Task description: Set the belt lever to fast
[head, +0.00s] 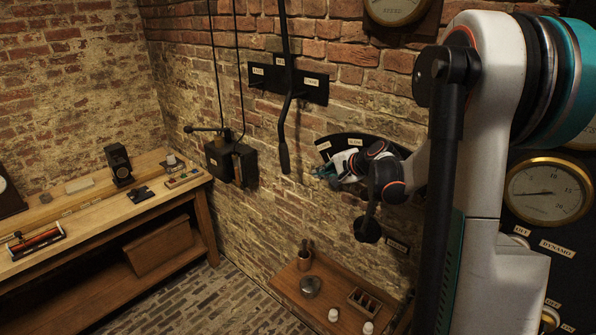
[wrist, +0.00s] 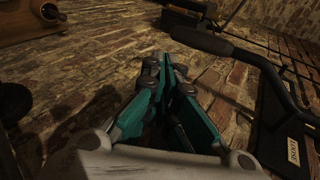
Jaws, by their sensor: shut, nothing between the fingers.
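The belt lever (head: 283,130) is a long black bar with a bend and a thick grip at its lower end. In the wrist view the lever (wrist: 205,40) curves along the right side, and one label (wrist: 297,146) reads LOOSE. The other label is too small to read surely. My gripper (head: 322,171) is to the right of the lever's grip, apart from it. Its fingers (wrist: 172,68) are shut and empty.
A dark arc plate (head: 330,147) with labels is behind my gripper, partly hidden. A black switch box (head: 222,160) with a handle is on the wall left of the lever. A wooden shelf (head: 290,283) with small jars is below. A workbench (head: 90,215) stands left.

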